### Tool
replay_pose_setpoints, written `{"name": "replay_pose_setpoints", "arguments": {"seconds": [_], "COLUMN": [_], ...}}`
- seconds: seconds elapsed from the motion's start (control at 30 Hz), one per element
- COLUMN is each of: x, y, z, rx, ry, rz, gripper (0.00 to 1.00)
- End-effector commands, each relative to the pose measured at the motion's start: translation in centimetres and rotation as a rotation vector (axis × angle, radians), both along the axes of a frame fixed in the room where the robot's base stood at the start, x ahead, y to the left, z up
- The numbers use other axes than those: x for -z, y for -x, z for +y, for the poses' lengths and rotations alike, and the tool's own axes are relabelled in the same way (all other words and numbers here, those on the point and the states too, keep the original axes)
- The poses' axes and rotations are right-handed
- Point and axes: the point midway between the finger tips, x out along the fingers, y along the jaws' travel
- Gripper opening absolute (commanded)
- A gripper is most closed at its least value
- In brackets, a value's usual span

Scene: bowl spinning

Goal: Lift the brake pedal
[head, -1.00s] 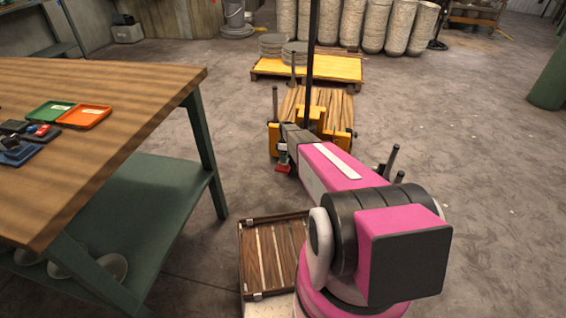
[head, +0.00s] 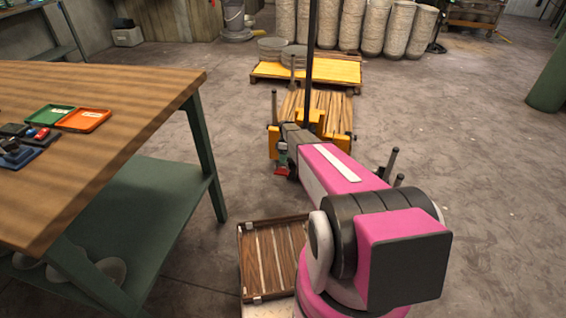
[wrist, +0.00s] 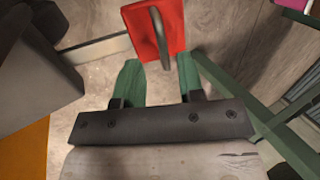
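The red brake pedal (wrist: 153,30) is at the top of the wrist view, a flat plate with a grey curved bar over its face. It also shows small in the head view (head: 281,171), at the lower left of the yellow cart. My gripper (wrist: 161,66) has two green fingers, apart and empty, just short of the pedal. The pedal's edge lies ahead of the gap between the fingertips. I cannot tell whether a fingertip touches it. In the head view my arm hides much of the cart and most of the gripper.
The yellow cart (head: 343,143) carries wooden slats and a dark upright mast. A workbench (head: 120,95) with green legs and coloured trays stands at left. A yellow pallet (head: 340,69) with round slabs lies behind the cart. Floor at right is open.

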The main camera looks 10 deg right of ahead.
Motion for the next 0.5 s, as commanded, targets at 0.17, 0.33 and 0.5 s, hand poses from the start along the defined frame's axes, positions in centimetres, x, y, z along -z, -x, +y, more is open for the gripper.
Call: {"name": "replay_pose_setpoints", "arguments": {"seconds": [0.17, 0.33, 0.5], "x": [-3.1, -5.8, -7.5], "y": [-1.5, -2.8, -3.6], "z": [-0.6, -1.2, -1.5], "rx": [0.001, 0.001, 0.002], "ry": [0.001, 0.001, 0.002], "rz": [-0.003, -0.003, -0.002], "gripper": [0.36, 0.36, 0.36]}}
